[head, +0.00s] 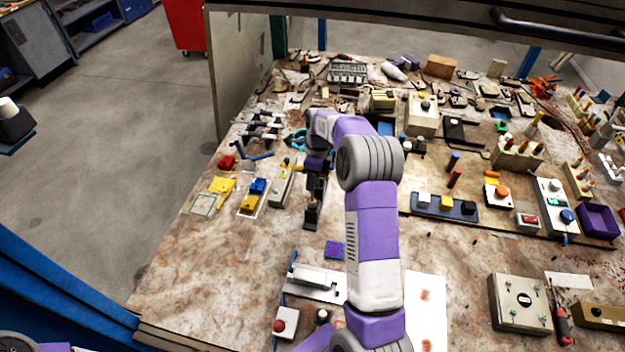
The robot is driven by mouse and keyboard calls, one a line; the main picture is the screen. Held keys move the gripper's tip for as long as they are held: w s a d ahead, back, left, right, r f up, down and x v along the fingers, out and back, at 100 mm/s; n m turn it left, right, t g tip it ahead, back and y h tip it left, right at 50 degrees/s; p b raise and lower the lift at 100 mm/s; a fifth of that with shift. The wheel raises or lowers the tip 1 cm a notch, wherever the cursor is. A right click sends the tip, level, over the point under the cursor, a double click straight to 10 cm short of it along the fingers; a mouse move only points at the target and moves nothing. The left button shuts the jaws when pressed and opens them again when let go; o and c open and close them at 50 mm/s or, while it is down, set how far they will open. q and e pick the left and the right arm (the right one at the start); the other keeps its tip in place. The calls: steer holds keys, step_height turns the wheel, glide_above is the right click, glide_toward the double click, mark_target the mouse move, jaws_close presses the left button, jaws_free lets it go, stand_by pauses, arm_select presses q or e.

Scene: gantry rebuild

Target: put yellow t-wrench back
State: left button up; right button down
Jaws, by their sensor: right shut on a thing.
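My right gripper (311,222) points down over the left part of the bench. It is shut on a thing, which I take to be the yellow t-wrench. The wrench itself is too small and too covered by the gripper and wrist to make out clearly. A small yellow part (286,164) shows just left of the gripper, by a narrow grey block (282,187); I cannot tell whether it belongs to the wrench. A blue tool (257,157) and a red piece (228,162) lie further left. My left gripper is out of view.
Yellow pieces (221,187) and a blue-and-yellow block (254,193) lie left of the gripper. A purple square (334,250) and a white fixture (318,281) lie nearer. Many parts crowd the back and right. The bench's front left is bare (215,265).

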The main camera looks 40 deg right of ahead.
steer(key=shift+s+f, duration=0.2)
steer(key=shift+f, duration=0.35)
steer(key=shift+s+f, duration=0.2)
steer(key=shift+f, duration=0.35)
steer(key=shift+f+g, duration=0.1)
steer(key=shift+g, duration=0.2)
steer(key=shift+p, duration=0.4)
steer(key=shift+w+r, duration=0.15)
steer(key=shift+r, duration=0.2)
steer(key=shift+p, duration=0.65)
stand_by(1.4)
steer(key=shift+w+r+p, duration=0.1)
steer(key=shift+r+p, duration=0.25)
steer(key=shift+p, duration=0.1)
steer(key=shift+w+a+r, duration=0.1)
steer(key=shift+w+a, duration=0.05)
steer(key=shift+w, duration=0.2)
stand_by(0.7)
